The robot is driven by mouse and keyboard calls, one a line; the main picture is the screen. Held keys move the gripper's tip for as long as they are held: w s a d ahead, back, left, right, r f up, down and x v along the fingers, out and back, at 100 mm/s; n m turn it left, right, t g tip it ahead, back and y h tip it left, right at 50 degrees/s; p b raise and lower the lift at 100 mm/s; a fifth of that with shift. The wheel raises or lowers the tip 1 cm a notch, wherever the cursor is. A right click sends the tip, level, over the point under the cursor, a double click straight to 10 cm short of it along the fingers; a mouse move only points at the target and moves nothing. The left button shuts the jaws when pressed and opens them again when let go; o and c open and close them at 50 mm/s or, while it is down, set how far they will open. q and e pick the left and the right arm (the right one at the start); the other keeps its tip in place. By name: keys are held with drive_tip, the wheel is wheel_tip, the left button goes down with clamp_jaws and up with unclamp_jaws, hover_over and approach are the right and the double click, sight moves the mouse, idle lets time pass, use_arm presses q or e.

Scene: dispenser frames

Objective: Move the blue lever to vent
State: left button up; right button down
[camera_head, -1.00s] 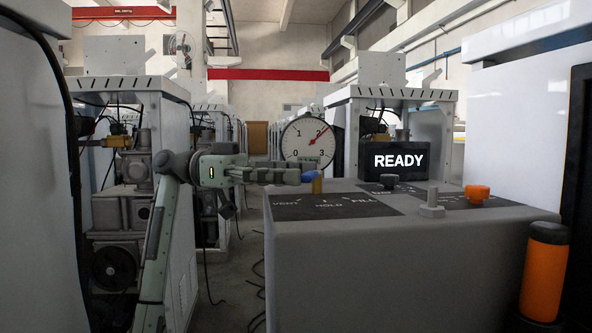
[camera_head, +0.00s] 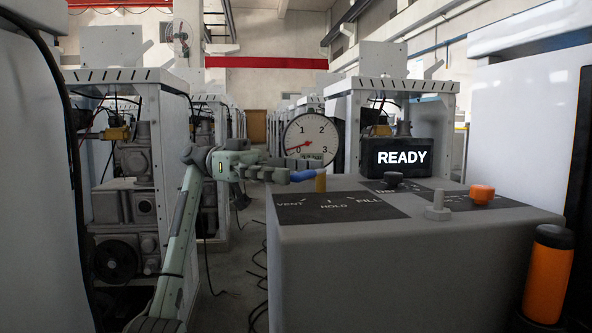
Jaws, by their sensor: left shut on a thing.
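The blue lever (camera_head: 303,175) extends left from a brass-coloured post (camera_head: 320,182) at the back of the grey console (camera_head: 400,260). A dark label plate (camera_head: 335,212) on the console top reads VENT at left, HOLD in the middle and FILL at right. The lever points toward the VENT side. My left gripper (camera_head: 287,175) comes in from the left and is shut on the lever's outer end, which its fingers partly hide. The round gauge (camera_head: 311,138) behind has its red needle near 0. My right gripper is not in view.
A black display (camera_head: 398,157) reads READY. An orange knob (camera_head: 481,194), a dark knob (camera_head: 393,179) and a grey knob (camera_head: 437,208) stand on the console. An orange cylinder with a black top (camera_head: 547,275) is at right. Cables lie on the floor left of the console.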

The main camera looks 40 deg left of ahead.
use_arm(q)
drive_tip(key=o, duration=1.7)
drive_tip(key=a, duration=0.7)
drive_tip(key=shift+s+a, duration=0.25)
drive_tip(key=shift+s, duration=0.1)
